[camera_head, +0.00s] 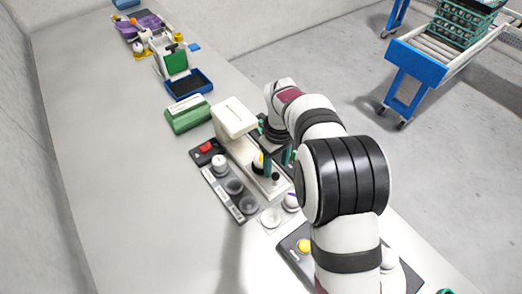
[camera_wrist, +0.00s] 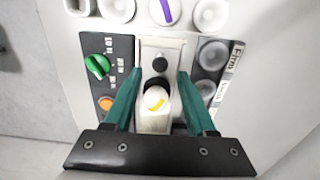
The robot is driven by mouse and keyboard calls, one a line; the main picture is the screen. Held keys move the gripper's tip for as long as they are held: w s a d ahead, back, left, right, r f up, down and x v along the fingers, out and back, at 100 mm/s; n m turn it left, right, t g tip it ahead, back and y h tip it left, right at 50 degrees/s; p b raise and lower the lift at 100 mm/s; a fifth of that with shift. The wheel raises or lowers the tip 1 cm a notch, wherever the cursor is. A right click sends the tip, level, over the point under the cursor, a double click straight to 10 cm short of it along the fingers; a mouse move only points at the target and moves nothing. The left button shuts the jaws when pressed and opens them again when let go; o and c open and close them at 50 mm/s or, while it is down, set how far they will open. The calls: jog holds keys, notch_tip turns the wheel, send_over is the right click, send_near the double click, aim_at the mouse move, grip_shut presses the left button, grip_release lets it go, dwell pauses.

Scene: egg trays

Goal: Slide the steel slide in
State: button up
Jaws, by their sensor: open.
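The steel slide (camera_wrist: 160,45) is a pale narrow plate with a dark round knob (camera_wrist: 160,64). It sticks out from the white machine (camera_head: 236,119), and its knob also shows in the head view (camera_head: 276,177). A white egg with a yellow-orange band (camera_wrist: 155,103) sits in a dark round seat on the slide; it shows in the head view too (camera_head: 258,160). My gripper (camera_wrist: 159,72) is open, its teal fingers on either side of the slide, with the knob near their tips. I see gaps beside the knob. The arm hides part of the machine.
A panel with a green dial (camera_wrist: 97,66) and an orange button (camera_wrist: 106,103) lies left of the slide in the wrist view. A labelled tray with round cups (camera_head: 235,187) lies on the other side. Several white cups line the edge. The table's left side is clear.

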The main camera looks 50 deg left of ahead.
aim_at(276, 174)
jog(key=shift+f, duration=2.9)
grip_shut()
jog(key=shift+w+a, duration=0.1)
jog(key=shift+a, duration=4.35)
grip_release()
notch_tip(276, 174, up, 14)
